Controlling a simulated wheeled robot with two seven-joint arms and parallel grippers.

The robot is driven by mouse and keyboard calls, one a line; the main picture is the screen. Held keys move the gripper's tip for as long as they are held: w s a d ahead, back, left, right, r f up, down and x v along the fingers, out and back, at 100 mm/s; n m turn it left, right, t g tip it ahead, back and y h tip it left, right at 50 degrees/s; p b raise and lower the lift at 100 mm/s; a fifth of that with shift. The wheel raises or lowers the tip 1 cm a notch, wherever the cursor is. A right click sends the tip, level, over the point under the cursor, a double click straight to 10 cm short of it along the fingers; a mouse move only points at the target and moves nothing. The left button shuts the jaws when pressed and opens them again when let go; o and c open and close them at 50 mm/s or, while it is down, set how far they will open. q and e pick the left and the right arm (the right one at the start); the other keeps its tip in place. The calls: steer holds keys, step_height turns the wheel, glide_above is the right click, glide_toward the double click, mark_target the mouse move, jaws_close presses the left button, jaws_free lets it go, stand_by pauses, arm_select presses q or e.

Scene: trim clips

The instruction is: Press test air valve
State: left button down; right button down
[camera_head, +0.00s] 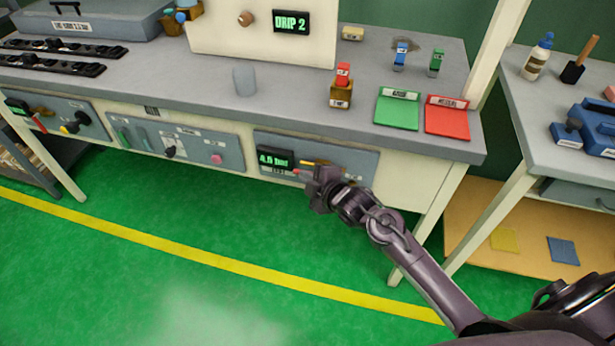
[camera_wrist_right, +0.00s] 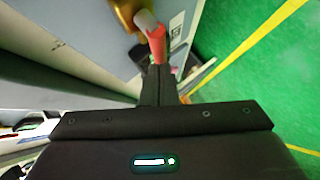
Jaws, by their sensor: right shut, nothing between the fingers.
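The test air valve shows in the right wrist view as a brass body (camera_wrist_right: 127,13) with a red lever (camera_wrist_right: 155,42) that has a pale grey end. In the head view its red part (camera_head: 299,172) and a brass-yellow part (camera_head: 313,163) sit on the grey front panel (camera_head: 352,161), beside a green-lit display (camera_head: 275,160) that seems to read 4.5 bar. My right gripper (camera_head: 312,178) is shut and empty in front of this panel. Its fingertips (camera_wrist_right: 155,70) are at the red lever; I cannot tell whether they touch it. My left gripper is not in view.
Above the panel is the grey bench top (camera_head: 200,88) with a grey cup (camera_head: 244,82), a green tray (camera_head: 397,113) and a red tray (camera_head: 447,120). A DRIP 2 display (camera_head: 291,22) stands behind. The green floor in front is clear.

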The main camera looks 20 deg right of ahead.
arm_select(q)
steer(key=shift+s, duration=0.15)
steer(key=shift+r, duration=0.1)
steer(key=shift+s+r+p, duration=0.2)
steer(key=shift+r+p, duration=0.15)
steer(key=shift+p, duration=0.2)
